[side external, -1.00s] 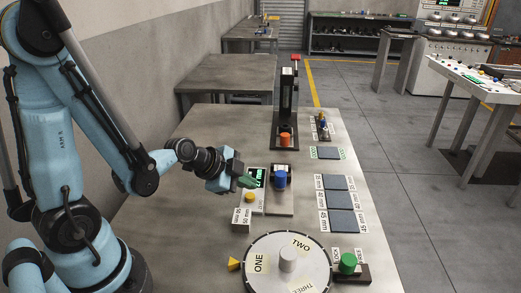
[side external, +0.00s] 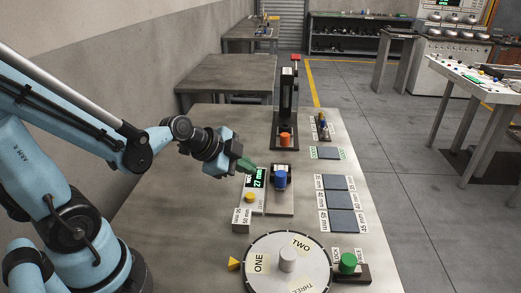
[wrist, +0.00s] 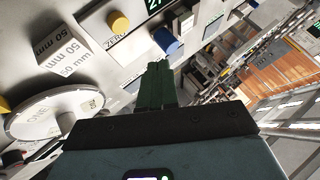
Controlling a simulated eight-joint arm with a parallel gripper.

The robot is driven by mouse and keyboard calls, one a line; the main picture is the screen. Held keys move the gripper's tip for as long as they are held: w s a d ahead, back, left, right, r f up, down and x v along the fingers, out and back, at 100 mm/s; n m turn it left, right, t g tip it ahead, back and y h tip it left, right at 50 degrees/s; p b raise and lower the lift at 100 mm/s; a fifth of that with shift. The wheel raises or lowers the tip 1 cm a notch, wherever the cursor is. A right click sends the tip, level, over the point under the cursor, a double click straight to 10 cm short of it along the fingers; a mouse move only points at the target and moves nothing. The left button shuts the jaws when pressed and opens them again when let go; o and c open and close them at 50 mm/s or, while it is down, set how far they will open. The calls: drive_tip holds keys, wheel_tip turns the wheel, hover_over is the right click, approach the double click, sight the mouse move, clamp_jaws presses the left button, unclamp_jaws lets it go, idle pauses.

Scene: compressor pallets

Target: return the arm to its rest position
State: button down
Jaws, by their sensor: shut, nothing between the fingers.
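My gripper (side external: 246,166) has green fingers and is shut and empty. In the side external view it hangs in the air just left of the blue cylinder (side external: 281,180), above the gauge with the green display (side external: 257,178) that reads 27 mm. The wrist view shows the green fingers (wrist: 156,82) together with nothing between them. The blue cylinder (wrist: 167,42) stands beyond the fingertips there. My arm is bent over the left part of the table (side external: 165,215).
A round dial marked ONE, TWO, THREE (side external: 262,245) lies in front, with a green button (side external: 348,262) at its right. A tall black press (side external: 288,105) stands behind. Dark pads (side external: 341,201) line the right side.

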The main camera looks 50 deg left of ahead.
drive_tip(key=s+d+r+n+g+y, duration=0.1)
drive_tip(key=s+r+n, duration=0.3)
drive_tip(key=n, duration=0.6)
drive_tip(key=shift+s+d+r+n+g, duration=0.4)
drive_tip(key=shift+s+d+g, duration=0.1)
drive_tip(key=shift+s+d, duration=0.5)
drive_tip(key=shift+a, duration=0.1)
drive_tip(key=w+a+r+n+g, duration=0.2)
drive_tip(key=w+n+g, duration=0.3)
drive_tip(key=n, duration=0.4)
drive_tip(key=shift+w+a+r+g, duration=0.2)
drive_tip(key=shift+a+r+g, duration=0.2)
drive_tip(key=shift+g, duration=0.2)
